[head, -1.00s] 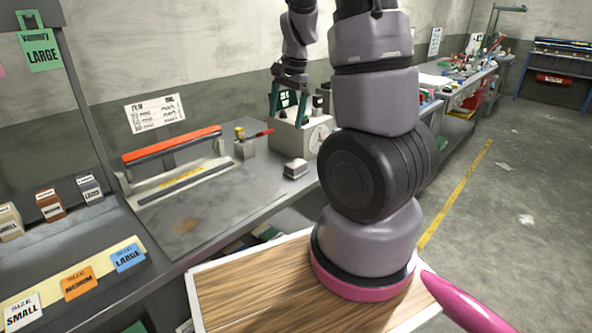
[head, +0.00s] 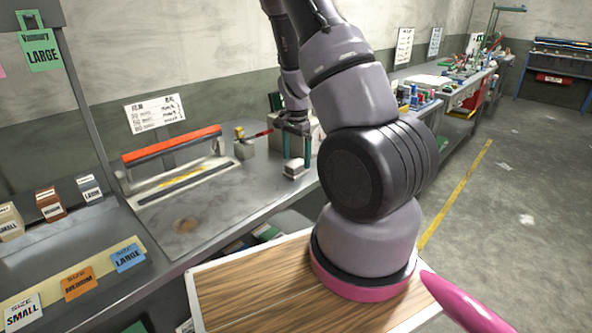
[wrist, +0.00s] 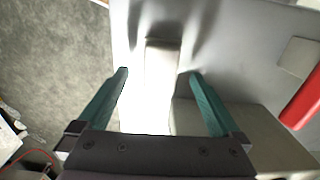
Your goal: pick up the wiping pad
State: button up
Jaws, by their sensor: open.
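The wiping pad (head: 295,169) is a small pale block with a grey lower part on the metal bench, near its front edge. It also shows as a pale block (wrist: 162,62) in the wrist view, between and beyond the fingertips, its near part washed out by glare. My gripper (head: 298,165) points down over the pad, with its two green fingers spread to either side. In the wrist view my gripper (wrist: 158,75) is open with nothing clamped. I cannot tell whether the fingertips reach down beside the pad.
A pale box (wrist: 250,135) stands close to the right finger in the wrist view. A small grey block (head: 244,149) with a red-handled tool (head: 264,133) sits left of the gripper. A red-barred sealer (head: 172,146) lies farther left. The bench between is clear.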

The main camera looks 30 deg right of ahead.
aim_at(296, 163)
notch_tip(296, 163, down, 3)
jog(key=shift+f, duration=0.2)
jog(key=c, duration=1.5)
notch_tip(296, 163, up, 10)
jog(key=shift+r, duration=0.1)
jog(key=shift+c, duration=0.2)
